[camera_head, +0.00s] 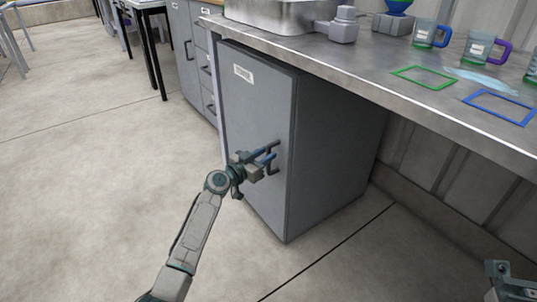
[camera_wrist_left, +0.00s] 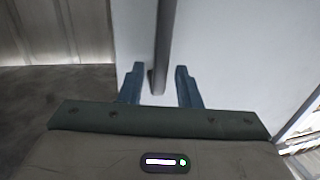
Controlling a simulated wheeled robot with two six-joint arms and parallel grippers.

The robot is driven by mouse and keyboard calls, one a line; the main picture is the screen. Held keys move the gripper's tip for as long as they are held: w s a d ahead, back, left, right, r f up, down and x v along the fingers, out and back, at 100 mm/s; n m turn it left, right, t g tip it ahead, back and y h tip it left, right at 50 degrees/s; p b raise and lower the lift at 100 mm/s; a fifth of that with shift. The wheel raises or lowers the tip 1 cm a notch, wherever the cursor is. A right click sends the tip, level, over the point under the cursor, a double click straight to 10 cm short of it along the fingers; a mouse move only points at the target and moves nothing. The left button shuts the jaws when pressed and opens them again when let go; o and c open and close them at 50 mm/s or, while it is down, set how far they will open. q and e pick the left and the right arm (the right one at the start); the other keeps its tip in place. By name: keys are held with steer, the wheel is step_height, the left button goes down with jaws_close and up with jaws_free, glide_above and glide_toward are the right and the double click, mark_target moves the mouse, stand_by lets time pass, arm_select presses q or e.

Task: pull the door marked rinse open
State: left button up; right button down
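The grey cabinet door (camera_head: 252,110) under the steel counter carries a small white label (camera_head: 243,73) whose lettering is too small to read. The door looks closed. Its dark upright bar handle (camera_head: 273,160) is near the door's right edge. My left gripper (camera_head: 268,156) is at the handle with its fingers apart. In the left wrist view, the handle bar (camera_wrist_left: 161,45) runs down between the two blue fingers of the left gripper (camera_wrist_left: 160,88), with gaps on both sides. A dark part of my right arm (camera_head: 510,282) shows at the lower right corner; its fingers cannot be made out.
The steel counter (camera_head: 370,75) above holds a metal basin (camera_head: 280,14), mugs with a blue handle (camera_head: 424,33) and a purple handle (camera_head: 478,48), and green and blue outlines. More drawers (camera_head: 203,62) stand behind at left. The floor left of the door is clear.

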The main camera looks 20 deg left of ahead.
arm_select(q)
steer(key=shift+x, duration=0.95)
steer(key=shift+c, duration=0.4)
jaws_close()
steer(key=shift+s+a+b, duration=0.1)
steer(key=shift+a+b, duration=0.05)
steer(key=shift+b, duration=0.15)
